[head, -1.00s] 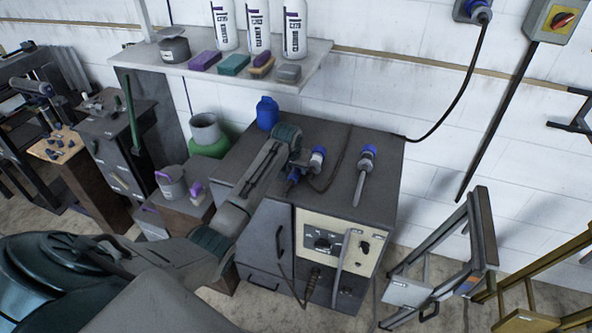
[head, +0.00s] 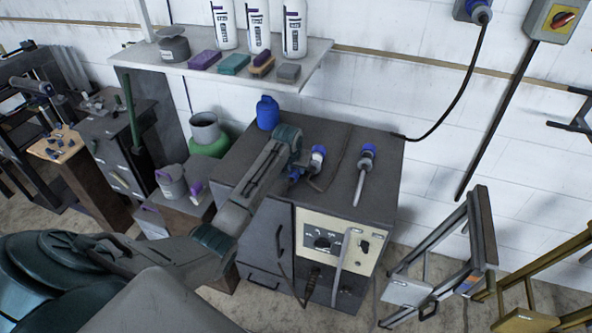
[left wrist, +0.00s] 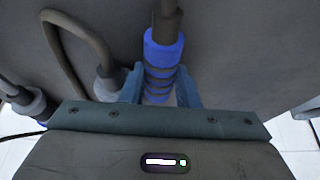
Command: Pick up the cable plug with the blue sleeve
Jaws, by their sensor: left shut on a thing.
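The cable plug with the blue sleeve (left wrist: 163,48) is between the two fingers of my left gripper (left wrist: 160,92) in the left wrist view. The sleeve is bright blue and ribbed lower down, with a dark cable end above it. My left gripper is shut on it. In the head view my left gripper (head: 296,178) is low over the dark cabinet top, and its own wrist hides most of the held plug. I cannot tell whether the plug still touches the top. My right gripper is not in view.
A blue bottle (head: 267,113) stands at the back. A shelf (head: 315,72) with bottles overhangs behind.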

